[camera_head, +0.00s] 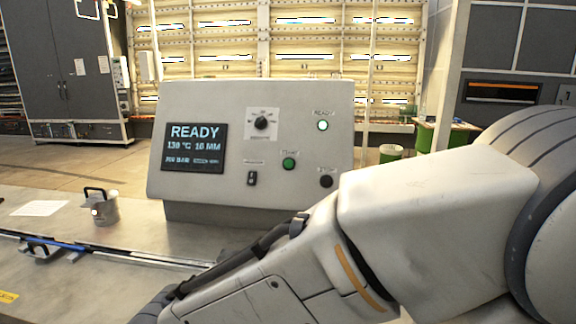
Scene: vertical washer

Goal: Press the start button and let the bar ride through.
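A light grey control panel (220,110) stands on the metal bench in the middle of the view. Its dark screen (194,147) reads READY, with smaller lines of text. A green button (289,163) sits on the panel's lower right; its label is small and looks like START. A black button (326,181) is to its right and lower. A lit green-white lamp (323,126) is above. My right arm crosses the lower right, in front of the bench; its gripper is at or past the bottom edge and its fingers cannot be made out. My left gripper is not in view. No bar is clearly seen.
A black dial (261,123) and a small dark switch (252,178) are also on the panel. A metal pot with a black handle (104,207) stands on the bench at left, near a white sheet (39,208). A rail (110,251) runs along the bench. Cabinets stand behind.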

